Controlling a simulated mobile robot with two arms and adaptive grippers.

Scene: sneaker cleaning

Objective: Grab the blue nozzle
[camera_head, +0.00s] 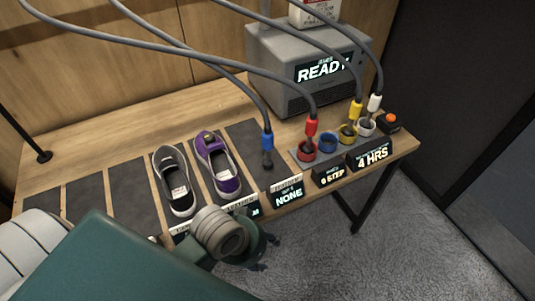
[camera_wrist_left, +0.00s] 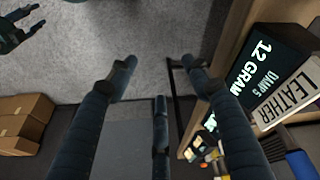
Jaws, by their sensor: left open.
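The blue nozzle (camera_head: 267,142) stands near-upright at the end of a grey hose, on a dark mat right of the purple shoe. Its dark tip points down. The blue-rimmed cup (camera_head: 328,142) in the holder is empty. My left gripper (camera_head: 262,252) is in front of the table edge, below and apart from the nozzle. In the left wrist view its fingers (camera_wrist_left: 158,80) are spread with nothing between them. A blue piece (camera_wrist_left: 301,164) shows at the lower right there; I cannot tell if it is the nozzle. Part of my right gripper (camera_wrist_left: 20,28) shows at the upper left.
Red (camera_head: 311,126), yellow (camera_head: 356,110) and white (camera_head: 374,103) nozzles stand in their cups. A black shoe (camera_head: 174,178) and a purple shoe (camera_head: 217,163) lie on mats. Small displays (camera_head: 288,194) line the front edge. A grey machine (camera_head: 300,65) reads READY. Hoses arch overhead.

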